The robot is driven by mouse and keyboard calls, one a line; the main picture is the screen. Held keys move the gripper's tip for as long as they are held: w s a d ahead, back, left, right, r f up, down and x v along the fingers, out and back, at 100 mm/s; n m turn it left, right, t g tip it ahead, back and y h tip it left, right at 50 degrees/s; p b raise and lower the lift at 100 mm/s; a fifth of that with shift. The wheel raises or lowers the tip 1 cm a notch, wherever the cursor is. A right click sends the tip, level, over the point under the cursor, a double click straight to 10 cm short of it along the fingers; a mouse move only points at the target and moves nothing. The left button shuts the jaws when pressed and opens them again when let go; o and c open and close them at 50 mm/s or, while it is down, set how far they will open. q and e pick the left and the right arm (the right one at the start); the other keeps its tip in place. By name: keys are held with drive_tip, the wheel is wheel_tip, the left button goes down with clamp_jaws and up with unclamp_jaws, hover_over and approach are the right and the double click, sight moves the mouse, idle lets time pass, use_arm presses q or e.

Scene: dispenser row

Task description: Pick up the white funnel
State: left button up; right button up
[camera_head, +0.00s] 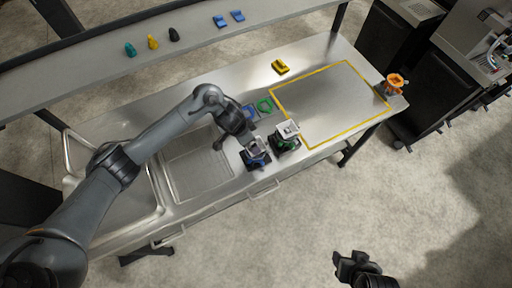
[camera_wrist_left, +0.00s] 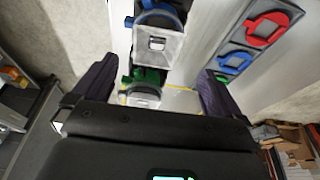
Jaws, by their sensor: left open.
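A white square-topped piece, apparently the white funnel (camera_head: 288,128), sits on a green dispenser (camera_head: 283,145) near the table's front edge. A grey-white square hopper sits on the blue dispenser (camera_head: 258,162) to its left. In the left wrist view, a pale hopper (camera_wrist_left: 160,47) shows on the blue unit, and a pale top (camera_wrist_left: 143,97) shows at the green unit between my fingers. My left gripper (camera_head: 234,143) is open and empty above the table, left of and behind the blue dispenser. My right gripper (camera_head: 350,262) hangs over the floor, apart from the table; its jaws are unclear.
A yellow-outlined area (camera_head: 325,103) is bare. A yellow piece (camera_head: 280,66) lies behind it, and an orange item (camera_head: 394,82) stands at the right end. A sink (camera_head: 125,200) is at left. Small coloured items line the shelf (camera_head: 190,50).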

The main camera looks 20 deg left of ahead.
use_arm(q)
drive_tip(key=x, duration=0.5)
drive_tip(key=shift+s+d+f, duration=0.1)
drive_tip(key=shift+d+f, duration=0.2)
drive_tip(key=shift+d, duration=0.05)
drive_tip(key=shift+f, duration=0.5)
drive_tip(key=shift+c, duration=0.2)
drive_tip(key=c, duration=1.1)
